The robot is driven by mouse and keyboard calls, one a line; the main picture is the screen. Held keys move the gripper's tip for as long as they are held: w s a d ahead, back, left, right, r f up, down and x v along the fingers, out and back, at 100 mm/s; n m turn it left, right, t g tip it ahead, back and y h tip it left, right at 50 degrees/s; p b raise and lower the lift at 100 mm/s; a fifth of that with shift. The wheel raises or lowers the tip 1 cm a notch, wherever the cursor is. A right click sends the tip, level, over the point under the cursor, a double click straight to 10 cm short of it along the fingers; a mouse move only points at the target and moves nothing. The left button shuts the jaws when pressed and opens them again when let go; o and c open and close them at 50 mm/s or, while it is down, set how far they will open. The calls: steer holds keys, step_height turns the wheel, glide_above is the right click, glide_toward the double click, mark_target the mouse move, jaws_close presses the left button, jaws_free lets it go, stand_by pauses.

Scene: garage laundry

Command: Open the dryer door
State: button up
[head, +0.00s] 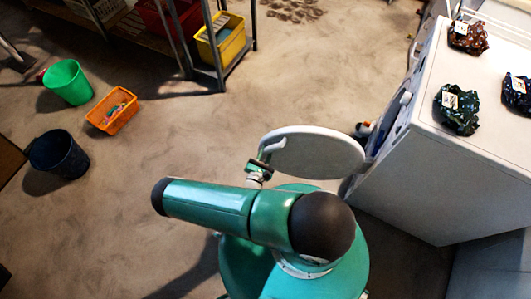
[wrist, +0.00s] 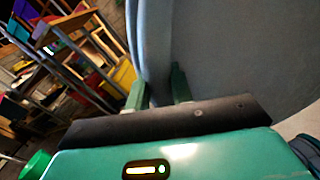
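The white dryer (head: 430,150) stands at the right in the head view. Its round door (head: 318,153) is swung wide open, standing out to the left from the dryer's front. My gripper (head: 262,167) is at the door's free left edge. In the wrist view the door (wrist: 235,50) fills the upper right as a large grey disc. Its rim runs down between the two green fingers of my gripper (wrist: 160,90), one on each side, with little or no gap visible. The dryer's opening is mostly hidden by the door and the viewing angle.
Several dark patterned bundles (head: 460,108) lie on the dryer top. A green bin (head: 68,82), an orange basket (head: 112,110) and a dark bin (head: 58,154) stand on the floor at left. A shelf with a yellow crate (head: 222,42) is at the back. The middle floor is clear.

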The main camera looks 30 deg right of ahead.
steer(key=v, duration=1.3)
steer(key=shift+s+a, duration=0.25)
steer(key=w+a+r+m+g+y, duration=0.1)
steer(key=w+a+r+m+g, duration=0.25)
steer(key=r, duration=0.65)
steer(key=w+r+m+g+y, duration=0.1)
steer(key=w+r+m+g, duration=0.1)
steer(key=r+m+g, duration=0.6)
steer(key=w+a+r+m+g+y, duration=0.1)
steer(key=w+a+r+m+g, duration=0.15)
steer(key=r, duration=0.95)
steer(key=s+d+r+m+t+y, duration=0.1)
steer(key=s+r+m+t+y, duration=0.1)
steer(key=r, duration=0.8)
steer(key=s+d+r+m+t+y, duration=0.2)
steer(key=s+r+y, duration=0.3)
steer(key=r, duration=0.5)
steer(key=s+d+r+m+t+y, duration=0.2)
steer(key=s+r+m+t+y, duration=0.1)
steer(key=r, duration=0.8)
steer(key=shift+s+m+t+y, duration=0.3)
steer(key=shift+s+m+t, duration=0.1)
steer(key=shift+s+m, duration=0.25)
steer(key=shift+w+d, duration=0.1)
steer(key=shift+d, duration=0.05)
